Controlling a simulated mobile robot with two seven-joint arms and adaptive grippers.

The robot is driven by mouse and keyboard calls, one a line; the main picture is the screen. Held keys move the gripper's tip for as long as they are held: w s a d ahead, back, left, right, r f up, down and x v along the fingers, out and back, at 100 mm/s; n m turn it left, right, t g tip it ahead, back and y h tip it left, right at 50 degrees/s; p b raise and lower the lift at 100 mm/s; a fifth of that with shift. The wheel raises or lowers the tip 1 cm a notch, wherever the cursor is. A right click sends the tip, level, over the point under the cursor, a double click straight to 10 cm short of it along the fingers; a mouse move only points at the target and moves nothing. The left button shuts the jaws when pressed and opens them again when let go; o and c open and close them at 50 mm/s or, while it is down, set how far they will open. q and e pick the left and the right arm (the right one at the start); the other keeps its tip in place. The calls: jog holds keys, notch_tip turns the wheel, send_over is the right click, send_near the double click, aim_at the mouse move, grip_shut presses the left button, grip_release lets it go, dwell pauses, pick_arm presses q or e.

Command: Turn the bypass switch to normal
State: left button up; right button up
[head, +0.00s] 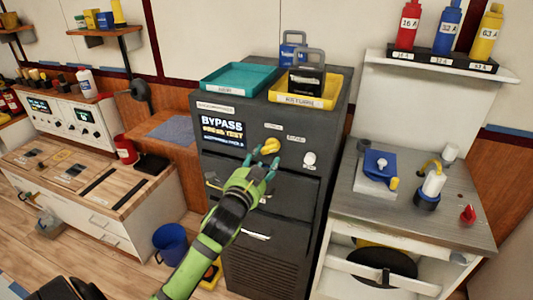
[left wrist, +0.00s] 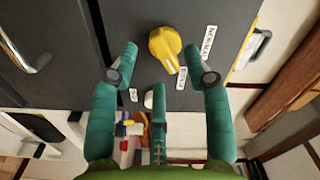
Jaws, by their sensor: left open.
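The yellow bypass switch (head: 270,146) is a knob on the front of a dark grey cabinet (head: 262,125). In the left wrist view the yellow switch (left wrist: 164,46) has its narrow end toward the lower label (left wrist: 181,78), away from the NORMAL label (left wrist: 208,42). The cabinet's display (head: 222,130) reads BYPASS and a line like PRESS TEST. My left gripper (head: 262,170) is open just in front of the switch, and in the left wrist view its teal fingers (left wrist: 165,75) spread around it. I cannot tell whether they touch it. My right gripper is not in view.
A white round button (head: 309,158) sits right of the switch. A teal tray (head: 238,80) and a yellow tray (head: 317,98) with a black padlock-shaped item (head: 305,78) stand on the cabinet. A grey-topped bench (head: 420,205) is at right. A blue bucket (head: 170,241) stands on the floor at left.

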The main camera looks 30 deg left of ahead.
aim_at(271, 147)
pick_arm(q)
jog(key=shift+x, duration=1.45)
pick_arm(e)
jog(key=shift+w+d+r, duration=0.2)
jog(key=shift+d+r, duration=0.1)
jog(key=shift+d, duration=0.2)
pick_arm(q)
grip_shut()
jog(key=shift+n+p, duration=0.4)
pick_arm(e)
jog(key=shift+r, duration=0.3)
pick_arm(q)
jog(key=shift+d+r+n+p, duration=0.1)
jog(key=shift+d+n+p, duration=0.1)
jog(key=shift+n+p, duration=1.95)
jog(key=shift+d+n+p, duration=0.15)
jog(key=shift+n+p, duration=0.7)
jog(key=shift+n, duration=2.6)
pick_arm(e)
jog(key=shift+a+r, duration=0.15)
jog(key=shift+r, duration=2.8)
